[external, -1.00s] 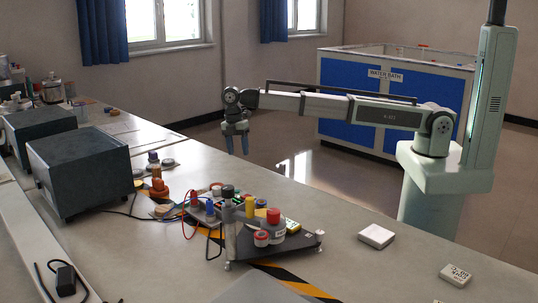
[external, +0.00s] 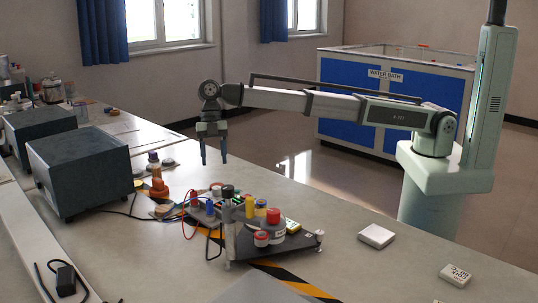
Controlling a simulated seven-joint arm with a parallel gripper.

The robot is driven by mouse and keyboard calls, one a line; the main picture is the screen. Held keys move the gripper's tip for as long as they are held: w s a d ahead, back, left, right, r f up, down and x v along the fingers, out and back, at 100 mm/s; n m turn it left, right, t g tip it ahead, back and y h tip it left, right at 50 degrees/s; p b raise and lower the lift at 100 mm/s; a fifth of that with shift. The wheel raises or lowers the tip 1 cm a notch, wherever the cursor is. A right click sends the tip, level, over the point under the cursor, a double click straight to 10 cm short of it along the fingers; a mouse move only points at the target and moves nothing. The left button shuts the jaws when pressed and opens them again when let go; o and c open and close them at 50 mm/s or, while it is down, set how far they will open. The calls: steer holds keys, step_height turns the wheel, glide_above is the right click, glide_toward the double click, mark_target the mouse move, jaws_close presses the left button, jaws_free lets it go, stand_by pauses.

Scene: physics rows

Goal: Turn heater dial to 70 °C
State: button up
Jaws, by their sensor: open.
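My gripper (external: 213,159) hangs pointing down with its two fingers apart and nothing between them. In the picture it is above the grey bench (external: 335,222), near its far edge. I cannot make out a heater dial or any temperature scale. A dark grey box (external: 80,168) stands on the bench to the left of my gripper, its front face turned away from the camera. A second similar box (external: 38,127) stands behind it. Whether either one is the heater cannot be told.
A stand (external: 275,246) with bottles and coloured parts sits mid-bench, below and right of my gripper. Small orange-brown items (external: 158,188) stand left of it. White blocks (external: 376,236) lie at the right. A blue water bath (external: 352,90) stands beyond the bench.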

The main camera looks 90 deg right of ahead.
mark_target(217, 187)
steer(key=x, duration=0.8)
steer(key=shift+f, duration=0.4)
steer(key=shift+s, duration=0.1)
jaws_close()
